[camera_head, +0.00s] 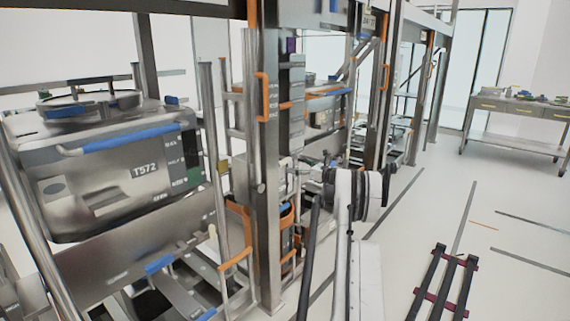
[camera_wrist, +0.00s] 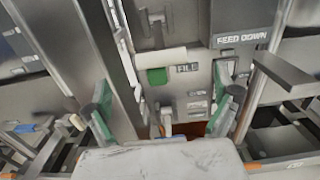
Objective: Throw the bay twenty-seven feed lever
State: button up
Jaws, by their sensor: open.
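My gripper (camera_wrist: 163,112) is open in the wrist view, with its two green-padded fingers spread apart and nothing held between them. Beyond it is a grey control panel (camera_wrist: 190,100) on the rack. A label reading FEED DOWN (camera_wrist: 241,39) sits at its upper right. A small grey lever-like part (camera_wrist: 166,116) shows between the fingers, apart from both pads. A pale block with a green face (camera_wrist: 157,76) stands above it, beside a FILE label (camera_wrist: 187,68). No bay number is readable, so I cannot tell which part is the bay twenty-seven lever. The head view does not clearly show my fingers.
A metal bin marked T572 (camera_head: 145,170) sits in the rack at left. Steel posts (camera_head: 265,150) with orange handles stand along the rack. A dark slatted frame (camera_head: 440,285) lies on the floor at right. A workbench (camera_head: 515,106) stands far right; the aisle floor between is mostly clear.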

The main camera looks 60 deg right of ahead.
aim_at(286, 161)
jog(key=w, duration=0.5)
jog(key=w+b, duration=0.1)
jog(key=w, duration=0.2)
jog(key=shift+w+d, duration=0.15)
jog(key=shift+d, duration=0.2)
jog(key=c, duration=1.4)
